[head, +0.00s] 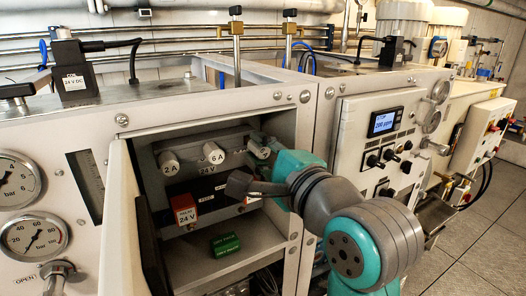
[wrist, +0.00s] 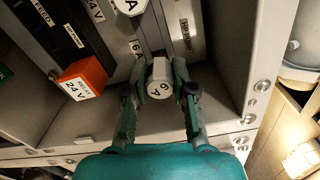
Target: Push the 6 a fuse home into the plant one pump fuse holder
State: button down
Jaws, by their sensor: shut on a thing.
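In the wrist view my gripper (wrist: 161,88) is shut on a white fuse (wrist: 160,72) whose end cap reads 6 A. The fuse sits between the two fingertips, its marked end facing the camera and its far end toward the grey panel. I cannot tell how deep it is in a holder. A panel label HV PUMP (wrist: 184,36) stands just beyond it, with a 6 A label (wrist: 137,47) to its left. In the head view my gripper (head: 262,150) is at the right end of the fuse row, partly hidden by my wrist.
Fuse caps marked 2 A (head: 169,162) and 6 A (head: 213,153) stand left of my gripper. An orange 24 V relay (head: 184,210) sits below them, and a green block (head: 226,244) lies on the cabinet floor. The open door (head: 123,220) and right cabinet wall (head: 307,130) bound the space.

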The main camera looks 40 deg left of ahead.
jog(key=shift+x, duration=1)
jog(key=c, duration=0.9)
grip_release()
jog(key=shift+o, duration=0.2)
jog(key=v, duration=1.2)
jog(key=shift+w+f, duration=0.1)
